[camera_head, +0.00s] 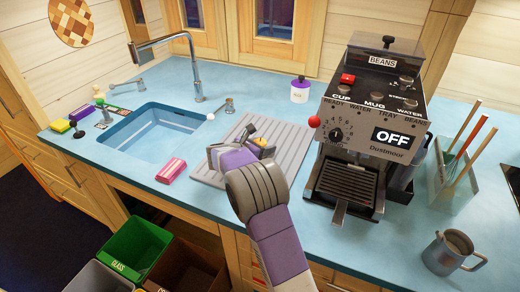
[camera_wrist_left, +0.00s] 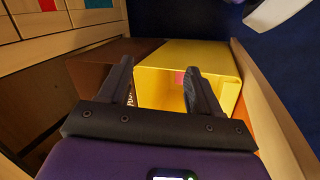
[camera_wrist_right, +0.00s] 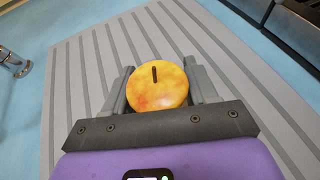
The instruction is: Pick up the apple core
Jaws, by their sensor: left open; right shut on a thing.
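The apple core (camera_wrist_right: 157,88) shows in the right wrist view as a round yellow-orange top with a brown stem. It sits between the fingers of my right gripper (camera_wrist_right: 158,80), which is shut on it. In the head view my right gripper (camera_head: 258,143) is over the grey ribbed drying mat (camera_head: 213,172), and a bit of the yellow apple core (camera_head: 261,142) shows. The gripper hides the core's lower part, so I cannot tell if it touches the mat. My left gripper (camera_wrist_left: 158,78) is open and empty in the left wrist view, above the bins.
A yellow bin (camera_wrist_left: 205,55) is below my left gripper. A green glass bin (camera_head: 138,248) and a brown bin (camera_head: 190,270) stand in front of the counter. The sink (camera_head: 165,130) is left of the mat, a pink sponge (camera_head: 171,170) nearby, the coffee machine (camera_head: 365,130) right.

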